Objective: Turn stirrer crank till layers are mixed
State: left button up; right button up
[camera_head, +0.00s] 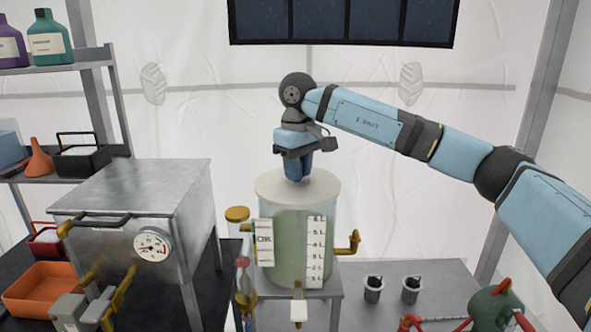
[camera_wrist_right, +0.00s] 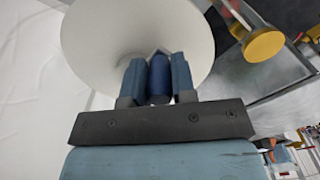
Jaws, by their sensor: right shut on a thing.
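A clear cylindrical vessel (camera_head: 288,255) with a white lid (camera_head: 327,186) stands on a metal stand. Its contents look pale green and fairly even, with no clear layer line. A scale strip (camera_head: 315,255) and a card reading "OK" (camera_head: 265,243) are on its front. My right gripper (camera_head: 298,172) points down over the lid. In the right wrist view its fingers are shut on a dark blue upright grip (camera_wrist_right: 159,80), apparently the crank's handle, above the round white lid (camera_wrist_right: 95,45). The rest of the crank is hidden. My left gripper is not in view.
A metal box with a gauge (camera_head: 154,246) stands left of the vessel. A brass tap-like part (camera_head: 349,243) sticks out at the vessel's right. Two small cups (camera_head: 373,290) and a green tank (camera_head: 497,307) are at lower right. Shelves with bottles (camera_head: 48,40) are at far left.

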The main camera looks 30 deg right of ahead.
dwell(0.4)
jog(key=o, duration=0.9)
notch_tip(320, 180, up, 14)
jog(key=shift+f+b, duration=0.1)
jog(key=shift+b, duration=0.2)
